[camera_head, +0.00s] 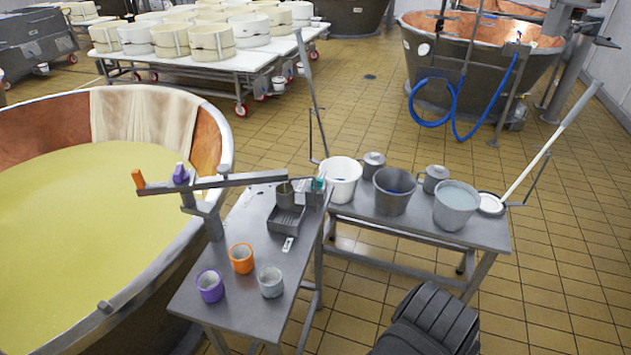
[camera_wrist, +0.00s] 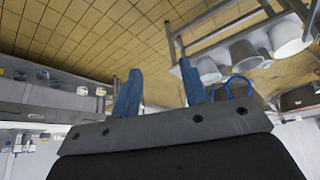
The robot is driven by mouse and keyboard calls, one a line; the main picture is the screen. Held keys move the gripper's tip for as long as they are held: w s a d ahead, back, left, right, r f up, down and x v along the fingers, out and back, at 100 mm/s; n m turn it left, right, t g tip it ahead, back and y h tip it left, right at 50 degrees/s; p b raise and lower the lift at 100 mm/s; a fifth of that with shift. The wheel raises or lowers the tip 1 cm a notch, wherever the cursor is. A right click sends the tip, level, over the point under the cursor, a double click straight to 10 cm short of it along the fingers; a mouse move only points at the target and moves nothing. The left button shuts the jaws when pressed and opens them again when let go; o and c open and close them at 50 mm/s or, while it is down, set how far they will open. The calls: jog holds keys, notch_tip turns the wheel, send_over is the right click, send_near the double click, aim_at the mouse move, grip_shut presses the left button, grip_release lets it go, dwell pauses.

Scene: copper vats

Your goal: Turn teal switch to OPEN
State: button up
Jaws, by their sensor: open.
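A small teal part (camera_head: 319,185), which may be the teal switch, shows at the back of the left metal table, beside small grey and white parts. It is too small to tell its position or any OPEN marking. My gripper (camera_wrist: 159,66) shows in the wrist view with its two blue fingers wide apart and nothing between them. The gripper does not show clearly in the head view, and the teal part cannot be made out in the wrist view.
The left table (camera_head: 222,308) holds a purple cup (camera_head: 210,287), an orange cup (camera_head: 241,259) and a grey cup (camera_head: 271,282). Buckets, including a white one (camera_head: 341,181), stand on the right table (camera_head: 410,224). A vat (camera_head: 90,225) of yellowish liquid is left. A metal bar (camera_head: 225,183) crosses the vat rim.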

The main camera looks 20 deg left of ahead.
jog(key=shift+c, duration=0.5)
jog(key=w+d+r+n+t+h, duration=0.1)
jog(key=w+d+r, duration=0.5)
jog(key=w+r, duration=0.25)
jog(key=w+d+r+n+t+h, duration=0.1)
jog(key=w+d+r, duration=0.5)
jog(key=w+r, duration=0.25)
jog(key=w+a+n+g+y, duration=0.15)
jog(key=w+a+n, duration=0.25)
jog(key=w, duration=0.4)
jog(key=w+a+n+y, duration=0.3)
jog(key=w+a+n, duration=0.15)
jog(key=w, duration=0.35)
jog(key=w+a+f+n+g+y, duration=0.15)
jog(key=w+a+f+n, duration=0.3)
jog(key=a, duration=0.65)
jog(key=w+a+f+n+g+y, duration=0.15)
jog(key=w+a+f+n, duration=0.3)
jog(key=a, duration=0.65)
jog(key=w+a+f+n+g+y, duration=0.1)
jog(key=w+a+f+n+g, duration=0.3)
jog(key=a, duration=0.8)
jog(key=shift+t, duration=0.55)
jog(key=x, duration=1.6)
jog(key=shift+w+a+f, duration=0.1)
jog(key=shift+w+f, duration=0.25)
jog(key=shift+f, duration=0.05)
